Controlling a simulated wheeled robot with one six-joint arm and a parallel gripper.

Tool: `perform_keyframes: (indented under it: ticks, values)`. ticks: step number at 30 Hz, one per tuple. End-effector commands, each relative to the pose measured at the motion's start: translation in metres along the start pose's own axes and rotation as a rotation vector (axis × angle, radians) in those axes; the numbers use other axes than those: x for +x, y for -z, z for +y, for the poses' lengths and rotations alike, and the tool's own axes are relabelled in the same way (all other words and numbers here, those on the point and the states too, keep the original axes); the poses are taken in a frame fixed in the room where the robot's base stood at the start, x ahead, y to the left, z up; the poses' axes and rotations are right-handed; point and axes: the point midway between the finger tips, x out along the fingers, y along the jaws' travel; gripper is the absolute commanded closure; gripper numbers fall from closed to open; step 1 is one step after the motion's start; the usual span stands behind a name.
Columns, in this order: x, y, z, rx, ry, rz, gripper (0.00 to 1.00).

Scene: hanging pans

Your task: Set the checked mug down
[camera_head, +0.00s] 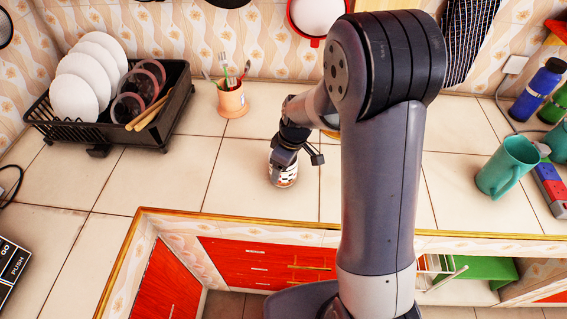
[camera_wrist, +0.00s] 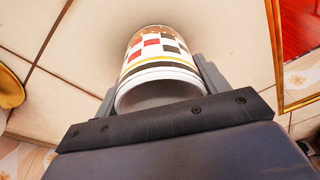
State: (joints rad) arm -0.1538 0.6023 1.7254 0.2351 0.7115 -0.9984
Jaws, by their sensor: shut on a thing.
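The checked mug (camera_head: 284,174) is white with red and black squares and yellow and dark bands. It is at or just above the tiled counter, near the front edge; I cannot tell whether its base touches. In the wrist view the checked mug (camera_wrist: 158,62) sits between the two fingers, its rim toward the camera and its far end over the tiles. My gripper (camera_wrist: 160,85) is shut on the mug, one finger on each side. In the head view my gripper (camera_head: 285,158) covers the mug's upper part.
A teal mug (camera_head: 508,166) and a blue bottle (camera_head: 537,90) stand at the right. The counter's gold-trimmed edge (camera_head: 230,218) is close in front. Bare tiles lie left of the mug.

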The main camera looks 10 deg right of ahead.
Motion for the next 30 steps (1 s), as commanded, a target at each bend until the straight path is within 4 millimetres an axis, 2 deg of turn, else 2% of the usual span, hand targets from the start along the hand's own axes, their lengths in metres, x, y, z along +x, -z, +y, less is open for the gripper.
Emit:
perform_keyframes:
  ticks: [1,8,19,23,30]
  values:
    - [0.001,0.0,0.0,0.0,0.0,0.0,0.28]
    - [0.0,0.0,0.0,0.0,0.0,0.0,0.09]
    - [-0.005,0.001,0.0,0.0,-0.001,0.001,0.09]
    - [-0.023,0.001,0.001,-0.002,-0.003,0.003,0.09]
    - [-0.072,0.001,0.001,0.0,-0.005,0.005,0.09]
